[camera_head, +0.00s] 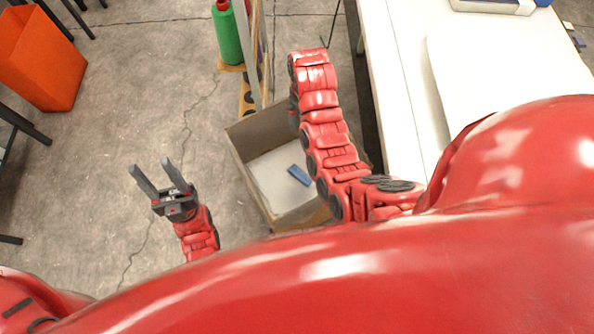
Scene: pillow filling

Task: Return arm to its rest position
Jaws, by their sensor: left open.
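My left gripper (157,176) is at the lower left of the head view, above the bare floor. Its two grey fingers point up the picture and stand apart, with nothing between them. My right arm, red and segmented, reaches up the middle of the view between the cardboard box and the white table. Its gripper is not visible. My own red body hides the lower part of the view.
An open cardboard box (243,143) stands on the floor right of my left gripper, with a small blue item (299,175) inside. A white table (393,62) bears a white pillow-like item (505,75). Floor around my left gripper is clear.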

